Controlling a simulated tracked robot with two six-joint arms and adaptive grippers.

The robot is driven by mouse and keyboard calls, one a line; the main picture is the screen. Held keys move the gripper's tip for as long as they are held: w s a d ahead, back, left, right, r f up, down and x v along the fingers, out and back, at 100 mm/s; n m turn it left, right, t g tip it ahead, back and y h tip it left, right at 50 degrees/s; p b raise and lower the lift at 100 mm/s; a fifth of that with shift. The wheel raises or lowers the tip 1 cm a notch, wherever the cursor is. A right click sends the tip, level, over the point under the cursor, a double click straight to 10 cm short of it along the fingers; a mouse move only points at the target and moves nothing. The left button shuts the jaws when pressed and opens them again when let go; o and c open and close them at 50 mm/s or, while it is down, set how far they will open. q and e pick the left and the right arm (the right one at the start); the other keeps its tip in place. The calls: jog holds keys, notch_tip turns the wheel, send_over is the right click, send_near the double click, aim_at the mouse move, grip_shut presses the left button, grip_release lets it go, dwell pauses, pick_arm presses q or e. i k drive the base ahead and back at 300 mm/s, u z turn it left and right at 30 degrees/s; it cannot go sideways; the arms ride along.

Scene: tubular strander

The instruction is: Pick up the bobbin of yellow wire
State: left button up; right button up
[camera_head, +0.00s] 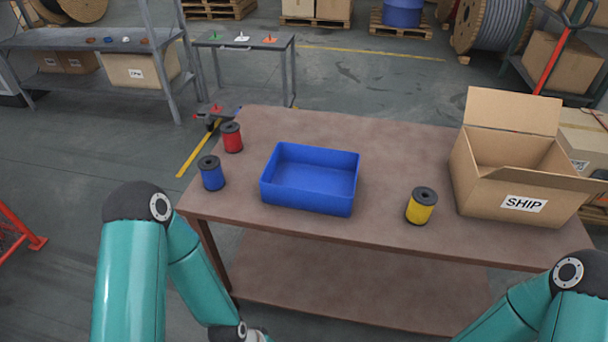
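The bobbin of yellow wire (420,208) stands upright on the brown table, with a black flange on top. It is right of the blue tray and left of the cardboard box, near the table's front edge. My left arm comes in from the lower left and bends down in front of the table; its gripper is cut off by the bottom edge. My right arm is at the lower right, in front of the table and below the yellow bobbin; its gripper is out of the picture. Nothing touches the yellow bobbin.
An empty blue tray (310,205) sits mid-table (400,160). A red bobbin (232,139) and a blue bobbin (211,174) stand at the left. An open cardboard box (500,200) marked SHIP stands at the right. The table between tray and yellow bobbin is clear.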

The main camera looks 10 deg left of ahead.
aim_at(423, 200)
jog(key=u, duration=1.05)
jog(key=i, duration=0.15)
jog(key=z, duration=3.05)
jog(key=i, duration=0.6)
jog(key=u, duration=2.65)
jog(key=k, duration=0.1)
jog(key=z, duration=1.25)
jog(key=i, duration=0.15)
jog(key=u, duration=0.05)
